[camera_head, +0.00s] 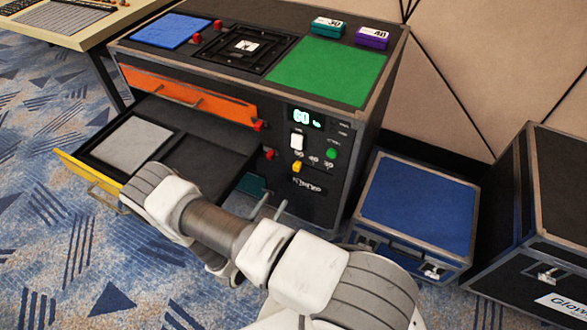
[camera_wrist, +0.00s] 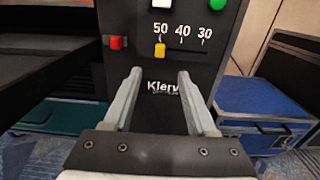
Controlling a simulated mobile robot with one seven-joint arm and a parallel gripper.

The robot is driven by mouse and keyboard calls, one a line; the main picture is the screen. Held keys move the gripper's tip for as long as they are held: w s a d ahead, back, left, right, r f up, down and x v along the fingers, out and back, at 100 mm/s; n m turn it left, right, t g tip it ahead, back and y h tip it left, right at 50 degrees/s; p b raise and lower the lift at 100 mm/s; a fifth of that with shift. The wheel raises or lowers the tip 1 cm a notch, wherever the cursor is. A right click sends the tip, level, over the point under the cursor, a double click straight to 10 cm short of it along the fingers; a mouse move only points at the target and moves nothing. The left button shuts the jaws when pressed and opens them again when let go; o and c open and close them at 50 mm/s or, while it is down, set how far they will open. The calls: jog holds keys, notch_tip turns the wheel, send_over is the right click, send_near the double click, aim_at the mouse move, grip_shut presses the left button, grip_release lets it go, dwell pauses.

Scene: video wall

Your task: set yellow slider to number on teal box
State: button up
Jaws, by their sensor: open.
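The yellow slider (camera_head: 297,166) is on the front panel of the dark case. In the wrist view the yellow slider (camera_wrist: 160,50) sits at the left end of its slot, under 50; 40 and 30 are marked to the right. The teal box (camera_head: 327,27) lies on top of the case, with a white label that appears to read 30. My gripper (camera_head: 272,204) is open and empty in front of the panel. In the wrist view my gripper (camera_wrist: 160,75) has its fingertips apart, below and to either side of the slider, not holding it.
A purple box (camera_head: 372,38) lies beside the teal one. An open drawer with an orange drawer (camera_head: 190,95) above it is left of the panel. A white switch (camera_head: 297,139) and green button (camera_head: 331,153) are above the slider. A blue-topped case (camera_head: 420,200) stands at right.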

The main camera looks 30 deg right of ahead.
aim_at(296, 168)
jog(key=b+x, duration=0.2)
jog(key=x, duration=1.2)
jog(key=shift+w+d+b, duration=0.15)
jog(key=shift+d+b, duration=0.05)
jog(key=shift+b, duration=0.2)
grip_shut()
dwell(0.6)
